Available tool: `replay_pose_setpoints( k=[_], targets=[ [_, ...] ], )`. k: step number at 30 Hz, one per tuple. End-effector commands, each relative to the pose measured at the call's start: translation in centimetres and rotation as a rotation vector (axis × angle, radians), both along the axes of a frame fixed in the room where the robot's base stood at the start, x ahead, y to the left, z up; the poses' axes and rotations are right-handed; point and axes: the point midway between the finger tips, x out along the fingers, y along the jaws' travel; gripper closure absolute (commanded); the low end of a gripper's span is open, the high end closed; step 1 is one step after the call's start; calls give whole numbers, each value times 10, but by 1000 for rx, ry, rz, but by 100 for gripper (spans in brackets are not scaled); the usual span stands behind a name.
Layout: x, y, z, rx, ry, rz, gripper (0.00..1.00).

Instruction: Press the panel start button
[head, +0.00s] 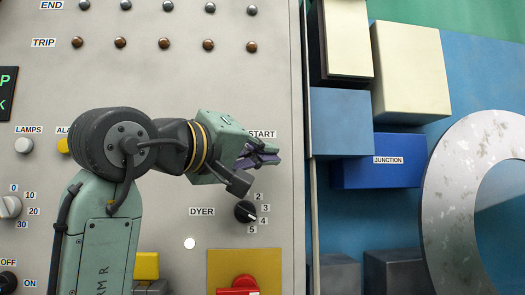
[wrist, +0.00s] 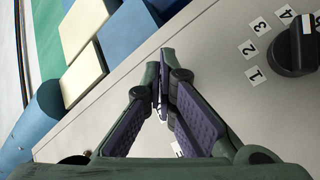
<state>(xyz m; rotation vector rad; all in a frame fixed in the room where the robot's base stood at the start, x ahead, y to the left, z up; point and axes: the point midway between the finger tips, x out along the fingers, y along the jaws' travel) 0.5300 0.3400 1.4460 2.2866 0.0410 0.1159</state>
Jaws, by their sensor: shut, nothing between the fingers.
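The grey control panel (head: 215,80) fills the left and middle of the head view. The START label (head: 262,134) shows just above my gripper (head: 276,150). No start button is visible below that label, where my gripper covers the panel. My gripper is shut and empty, its fingers pointing right in the head view. In the wrist view the fingertips (wrist: 163,58) meet in front of the panel (wrist: 215,65). Parts of white labels show between and below the fingers. I cannot tell whether the fingertips touch the panel.
The DYER knob (head: 245,211) sits below my gripper, and also at the top right of the wrist view (wrist: 293,55). A red control (head: 240,287) on a yellow plate is lower. Right of the panel edge are a blue JUNCTION box (head: 380,162) and a large metal ring (head: 440,190).

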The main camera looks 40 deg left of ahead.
Motion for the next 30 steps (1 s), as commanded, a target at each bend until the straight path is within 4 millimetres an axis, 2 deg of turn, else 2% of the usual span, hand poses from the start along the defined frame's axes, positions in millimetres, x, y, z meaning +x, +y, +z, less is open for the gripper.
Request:
replay_pose_setpoints(
  k=[17, 30],
  targets=[
    [-7, -10, -1, 1, -1, -2, 100],
    [-34, -41, -1, 1, -2, -2, 100]
  ],
)
